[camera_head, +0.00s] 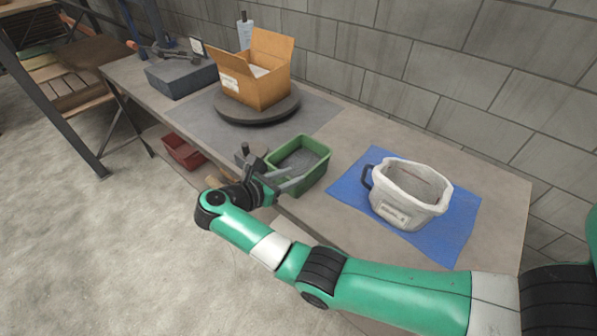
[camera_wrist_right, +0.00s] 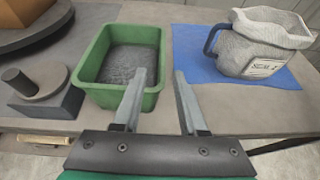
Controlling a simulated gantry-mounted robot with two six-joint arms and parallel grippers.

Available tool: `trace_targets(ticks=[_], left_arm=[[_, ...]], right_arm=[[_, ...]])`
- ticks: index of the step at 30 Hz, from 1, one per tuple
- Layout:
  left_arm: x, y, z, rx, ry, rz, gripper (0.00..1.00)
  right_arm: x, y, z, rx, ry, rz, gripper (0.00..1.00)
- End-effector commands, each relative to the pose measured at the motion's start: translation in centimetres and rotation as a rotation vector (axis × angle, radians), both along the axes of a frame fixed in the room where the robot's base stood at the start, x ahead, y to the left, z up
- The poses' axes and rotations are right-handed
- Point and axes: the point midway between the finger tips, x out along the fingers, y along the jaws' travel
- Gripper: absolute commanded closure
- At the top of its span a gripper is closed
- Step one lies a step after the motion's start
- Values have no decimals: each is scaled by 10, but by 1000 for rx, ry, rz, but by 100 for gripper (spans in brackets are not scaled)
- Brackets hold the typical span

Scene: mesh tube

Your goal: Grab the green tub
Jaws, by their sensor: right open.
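The green tub (camera_head: 318,172) stands on the table near its front edge, in the middle of the head view, with dark grey contents inside. It also shows at the upper left of the right wrist view (camera_wrist_right: 92,97). My right gripper (camera_head: 296,182) is at the tub's near side. In the right wrist view its two fingers (camera_wrist_right: 159,78) are apart with nothing between them; the left finger overlaps the tub's right wall in the picture, and the right finger lies to the right of the tub. I cannot tell whether a finger touches it. My left gripper is not in view.
A white container with a dark handle (camera_head: 418,213) stands on a blue mat (camera_head: 455,240) to the right. An open cardboard box (camera_head: 262,88) sits on a dark round turntable (camera_head: 230,112) behind. A dark block with a knob (camera_wrist_right: 45,90) is left of the tub. A red bin (camera_head: 183,152) is lower down.

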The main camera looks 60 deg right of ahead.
Motion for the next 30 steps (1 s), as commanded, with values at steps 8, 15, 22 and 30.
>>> trace_targets(ticks=[8, 15, 22, 30], left_arm=[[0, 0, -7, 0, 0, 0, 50], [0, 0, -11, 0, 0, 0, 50], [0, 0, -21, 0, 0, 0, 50], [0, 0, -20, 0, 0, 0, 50]], right_arm=[[-12, -37, -17, 0, 0, 0, 58], [-16, -46, -24, 0, 0, -2, 58], [-27, -78, -41, 0, 0, -2, 58], [-27, -81, -40, 0, 0, 1, 64]])
